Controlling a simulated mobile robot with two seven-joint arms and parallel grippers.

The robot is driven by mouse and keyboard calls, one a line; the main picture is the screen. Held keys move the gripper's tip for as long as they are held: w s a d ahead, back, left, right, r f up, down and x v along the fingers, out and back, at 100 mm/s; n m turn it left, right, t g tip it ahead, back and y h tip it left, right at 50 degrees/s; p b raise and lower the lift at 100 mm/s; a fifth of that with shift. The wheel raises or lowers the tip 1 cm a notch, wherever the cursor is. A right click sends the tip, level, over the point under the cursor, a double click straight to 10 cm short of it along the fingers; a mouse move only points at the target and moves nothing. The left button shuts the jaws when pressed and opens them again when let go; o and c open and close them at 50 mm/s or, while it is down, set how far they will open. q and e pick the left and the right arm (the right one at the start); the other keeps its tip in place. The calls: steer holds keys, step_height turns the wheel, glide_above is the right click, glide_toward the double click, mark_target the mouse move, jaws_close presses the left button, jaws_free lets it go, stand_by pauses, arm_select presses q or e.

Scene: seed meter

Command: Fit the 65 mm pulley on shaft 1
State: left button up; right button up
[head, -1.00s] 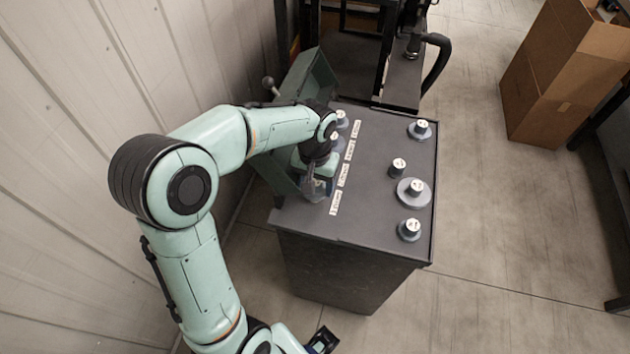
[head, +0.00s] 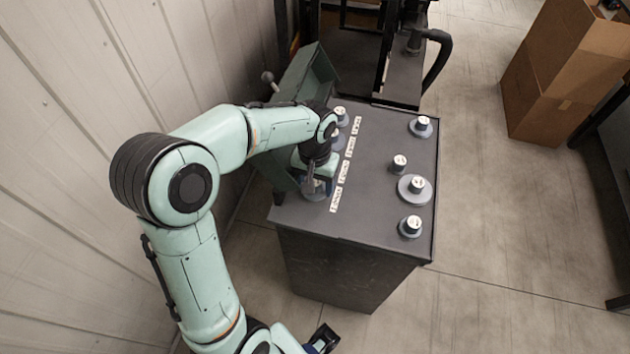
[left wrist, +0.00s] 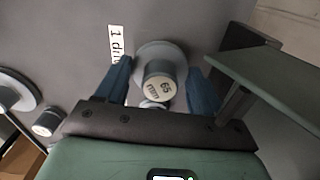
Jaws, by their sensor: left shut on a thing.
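My left gripper (head: 318,184) is over the near left part of the dark machine top (head: 375,215). In the left wrist view its blue fingers (left wrist: 161,90) stand on either side of a grey pulley marked "65 mm" (left wrist: 159,88). The gripper is shut on it. The pulley's wide disc lies toward the plate, beside the label starting with "1" (left wrist: 116,45). Shaft 1 is hidden under the pulley, so I cannot tell whether the disc is seated. My right gripper (head: 322,340) shows at the bottom edge, too cut off to judge.
Several loose grey pulleys stand along the right side of the top, including a wide one (head: 402,192). More round parts (head: 340,116) sit behind my gripper. A green open guard (head: 318,72) rises at the left edge. Cardboard boxes (head: 565,75) stand far right.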

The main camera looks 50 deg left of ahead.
arm_select(q)
steer(key=shift+f+b, duration=0.45)
steer(key=shift+f, duration=0.2)
steer(key=o, duration=1.2)
step_height(320, 180, up, 14)
steer(key=shift+f+p, duration=0.25)
steer(key=shift+p, duration=0.75)
